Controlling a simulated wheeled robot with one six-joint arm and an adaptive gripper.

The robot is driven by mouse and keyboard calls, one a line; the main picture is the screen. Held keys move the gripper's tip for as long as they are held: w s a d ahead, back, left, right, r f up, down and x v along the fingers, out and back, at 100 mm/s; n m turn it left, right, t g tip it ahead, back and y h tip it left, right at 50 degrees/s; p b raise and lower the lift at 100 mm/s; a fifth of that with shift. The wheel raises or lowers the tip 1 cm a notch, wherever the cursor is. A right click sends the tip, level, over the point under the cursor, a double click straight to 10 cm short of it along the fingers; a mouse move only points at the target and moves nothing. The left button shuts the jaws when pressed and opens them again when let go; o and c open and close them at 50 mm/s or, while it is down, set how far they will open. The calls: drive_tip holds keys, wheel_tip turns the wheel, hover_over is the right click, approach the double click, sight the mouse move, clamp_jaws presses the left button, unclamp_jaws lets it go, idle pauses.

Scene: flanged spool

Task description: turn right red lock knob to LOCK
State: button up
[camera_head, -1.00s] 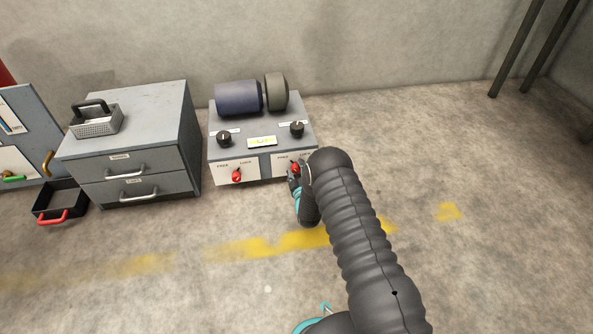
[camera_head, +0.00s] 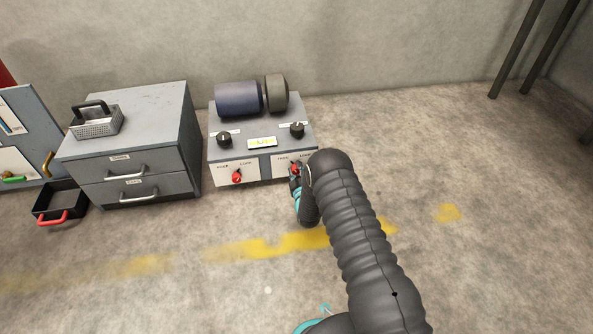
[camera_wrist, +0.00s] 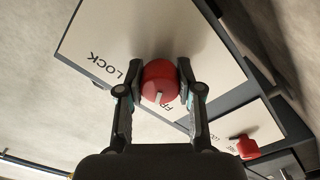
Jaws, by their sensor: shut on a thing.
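The right red lock knob (camera_wrist: 160,82) sits on the white front plate, between the two fingers of my gripper (camera_wrist: 160,88), which is shut on it. The LOCK label (camera_wrist: 104,74) reads to the knob's left in the wrist view. The FREE label (camera_wrist: 168,107) is partly hidden by the knob and a finger. A pale mark on the knob faces the lower side, near the FREE label. In the head view, the right knob (camera_head: 295,169) shows just above my gripper (camera_head: 296,178), partly covered by it and my arm.
The left red knob (camera_head: 236,177) is on the same grey box (camera_head: 264,164), which carries two black dials and a dark spool (camera_head: 240,98) on top. A grey drawer cabinet (camera_head: 140,140) stands to the left. The floor at right is clear.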

drive_tip(key=m, duration=0.6)
drive_tip(key=shift+m, duration=0.3)
drive_tip(key=m, duration=0.6)
drive_tip(key=shift+m, duration=0.3)
drive_tip(key=o, duration=1.2)
drive_tip(key=shift+c, duration=0.2)
drive_tip(key=v, duration=1.2)
drive_tip(key=shift+r, duration=0.1)
